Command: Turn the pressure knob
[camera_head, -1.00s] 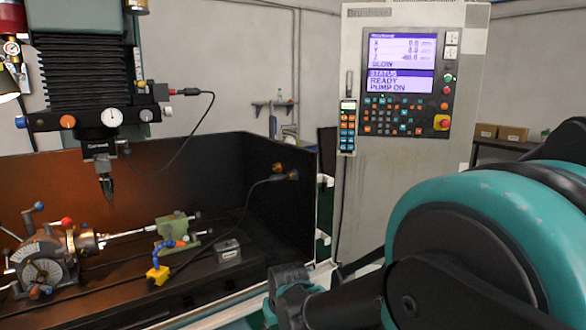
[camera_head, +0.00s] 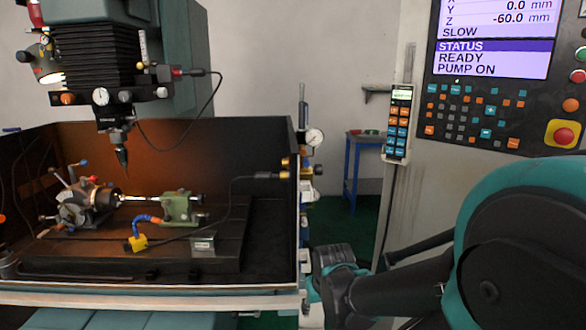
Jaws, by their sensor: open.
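No part is clearly marked as the pressure knob. A round white gauge (camera_head: 314,138) with blue and dark fittings (camera_head: 306,172) stands at the right end of the machine enclosure, and a knob there is too small to make out. Another gauge (camera_head: 27,56) with a red round part (camera_head: 38,70) is at the upper left edge. My arm enters from the lower right, with dark and teal links reaching left to below the fittings. My gripper's fingers cannot be made out in this view.
The control console (camera_head: 505,95) and pendant (camera_head: 398,122) stand right. A blue table (camera_head: 352,165) is behind the gap between.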

